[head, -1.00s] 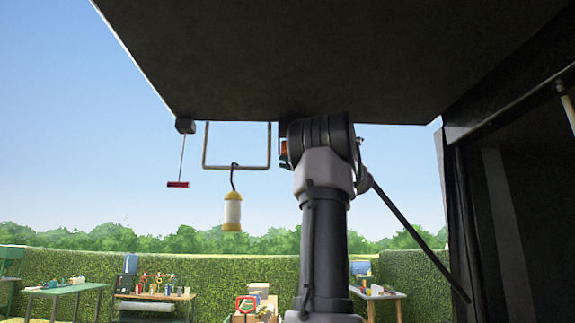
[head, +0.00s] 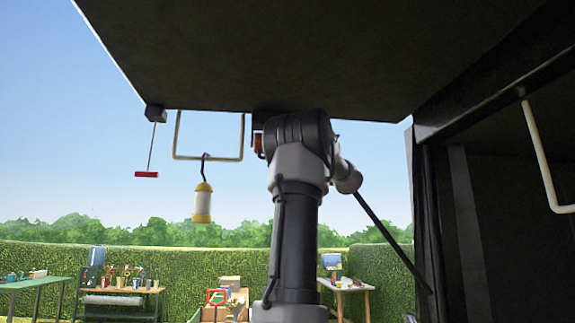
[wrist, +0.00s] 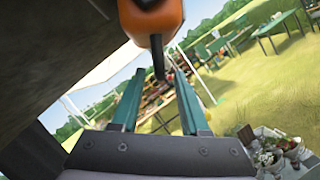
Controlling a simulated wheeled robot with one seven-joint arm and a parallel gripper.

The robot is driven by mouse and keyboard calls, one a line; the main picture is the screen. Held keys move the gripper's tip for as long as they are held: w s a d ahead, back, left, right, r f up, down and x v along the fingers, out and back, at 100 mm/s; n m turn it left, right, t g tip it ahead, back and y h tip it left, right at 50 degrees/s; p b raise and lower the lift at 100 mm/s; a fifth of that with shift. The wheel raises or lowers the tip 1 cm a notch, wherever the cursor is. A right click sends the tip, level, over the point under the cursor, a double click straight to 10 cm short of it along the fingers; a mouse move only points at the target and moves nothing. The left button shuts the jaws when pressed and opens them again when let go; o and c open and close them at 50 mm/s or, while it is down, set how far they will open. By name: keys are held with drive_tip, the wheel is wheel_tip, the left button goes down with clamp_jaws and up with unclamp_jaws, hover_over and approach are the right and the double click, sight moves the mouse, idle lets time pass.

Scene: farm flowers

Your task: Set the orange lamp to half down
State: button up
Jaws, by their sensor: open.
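An orange thing with a dark lower tip, which looks like the orange lamp (wrist: 155,18), hangs at the top of the wrist view, close to the underside of a dark panel. My gripper (wrist: 158,75) is open. Its two teal fingers point up toward the lamp, and the dark tip appears between the fingertips. I cannot tell whether they touch. In the head view only a small orange piece (head: 258,146) shows beside my arm, which hides the rest and my gripper.
A dark overhead panel (head: 300,55) spans the top. A white-and-yellow lantern (head: 203,205) hangs on a hook below a pale bar handle (head: 243,140). A red pull handle (head: 147,174) hangs to its left. A pale bar (head: 545,165) is at the right. Tables and a hedge (head: 240,262) stand beyond.

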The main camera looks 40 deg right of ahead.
drive_tip(key=v, duration=0.5)
idle(0.4)
